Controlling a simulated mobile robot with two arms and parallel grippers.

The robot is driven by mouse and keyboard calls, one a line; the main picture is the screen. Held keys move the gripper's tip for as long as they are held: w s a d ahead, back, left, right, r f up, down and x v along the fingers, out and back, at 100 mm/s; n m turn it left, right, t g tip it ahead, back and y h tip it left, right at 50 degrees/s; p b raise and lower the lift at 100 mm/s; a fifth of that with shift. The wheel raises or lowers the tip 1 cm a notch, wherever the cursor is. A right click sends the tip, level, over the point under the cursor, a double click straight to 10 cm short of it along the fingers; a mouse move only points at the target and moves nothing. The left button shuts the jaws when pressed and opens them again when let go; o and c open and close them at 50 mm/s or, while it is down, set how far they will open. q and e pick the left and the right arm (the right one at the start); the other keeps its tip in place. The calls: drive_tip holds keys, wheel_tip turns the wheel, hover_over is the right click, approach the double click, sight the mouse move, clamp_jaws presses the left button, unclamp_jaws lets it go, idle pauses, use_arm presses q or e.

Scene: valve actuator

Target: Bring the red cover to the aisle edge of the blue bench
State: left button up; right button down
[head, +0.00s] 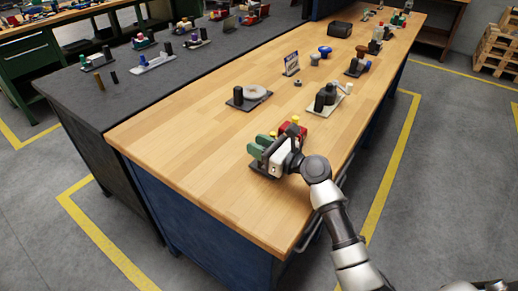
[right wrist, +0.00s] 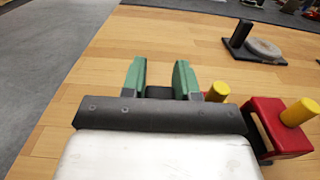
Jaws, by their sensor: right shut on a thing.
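The red cover (head: 293,129), a red block with yellow knobs, is on the near part of the blue bench (head: 200,125), which has a wooden top and blue sides. It also shows in the right wrist view (right wrist: 283,128), just right of my gripper body. My right gripper (head: 259,148) is low over the bench top, its green fingers pointing left. In the right wrist view, its fingers (right wrist: 159,78) are closed around a small dark block (right wrist: 159,92), mostly hidden. I cannot tell whether this block joins the red cover. My left gripper is out of view.
A dark plate with a black post and pale ring (head: 249,97) and a plate with black cylinders (head: 328,99) stand beyond the gripper. More parts line the far bench top. The near left bench top is clear. A grey-topped bench (head: 115,91) adjoins on the left.

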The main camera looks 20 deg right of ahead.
drive_tip(key=shift+f, duration=0.3)
drive_tip(key=shift+f, duration=0.1)
drive_tip(key=c, duration=0.8)
unclamp_jaws()
drive_tip(key=shift+c, duration=0.2)
drive_tip(key=b+v, duration=0.1)
drive_tip(key=v, duration=1.1)
drive_tip(key=shift+d, duration=0.1)
